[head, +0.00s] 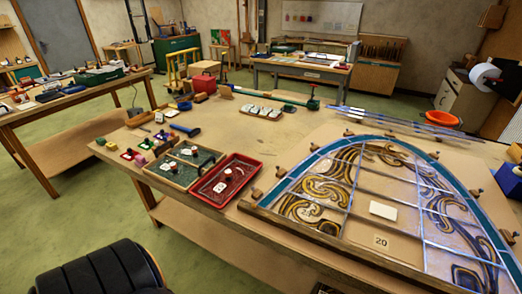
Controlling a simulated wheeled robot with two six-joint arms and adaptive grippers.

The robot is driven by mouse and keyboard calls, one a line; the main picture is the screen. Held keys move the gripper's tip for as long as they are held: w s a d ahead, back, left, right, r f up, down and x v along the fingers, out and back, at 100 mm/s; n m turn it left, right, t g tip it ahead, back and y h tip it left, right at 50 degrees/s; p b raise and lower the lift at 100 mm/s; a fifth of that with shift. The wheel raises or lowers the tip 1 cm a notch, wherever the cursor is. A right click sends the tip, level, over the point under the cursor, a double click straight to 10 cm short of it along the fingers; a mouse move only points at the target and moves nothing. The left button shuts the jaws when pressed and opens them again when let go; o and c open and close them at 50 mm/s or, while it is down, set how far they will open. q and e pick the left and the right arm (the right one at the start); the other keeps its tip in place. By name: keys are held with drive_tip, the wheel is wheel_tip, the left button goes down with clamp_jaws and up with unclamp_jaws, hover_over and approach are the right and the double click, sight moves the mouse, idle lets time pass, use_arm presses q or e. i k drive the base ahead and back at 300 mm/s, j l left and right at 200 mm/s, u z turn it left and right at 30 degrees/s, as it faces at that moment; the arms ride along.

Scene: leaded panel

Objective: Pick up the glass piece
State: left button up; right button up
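The leaded panel (345,192), an arched shape with a teal border, lies on the workbench (262,135). Swirled amber and blue-violet pieces fill parts of it, and other cells are bare. A red tray (250,164) at the bench's front left holds a small dark red piece with a white tag (221,187). A green-lined wooden tray (163,177) beside it holds several dark pieces with white tags. I cannot tell which piece is the glass piece of the task. Neither gripper shows in the head view.
A white rectangle (383,210) and a card marked 20 (381,241) lie in the panel area. Wooden blocks (257,193) ring the panel. A blue-handled tool (186,130) and small coloured blocks lie left.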

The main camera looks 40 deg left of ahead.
sight(182, 174)
drive_tip(key=u, duration=2.05)
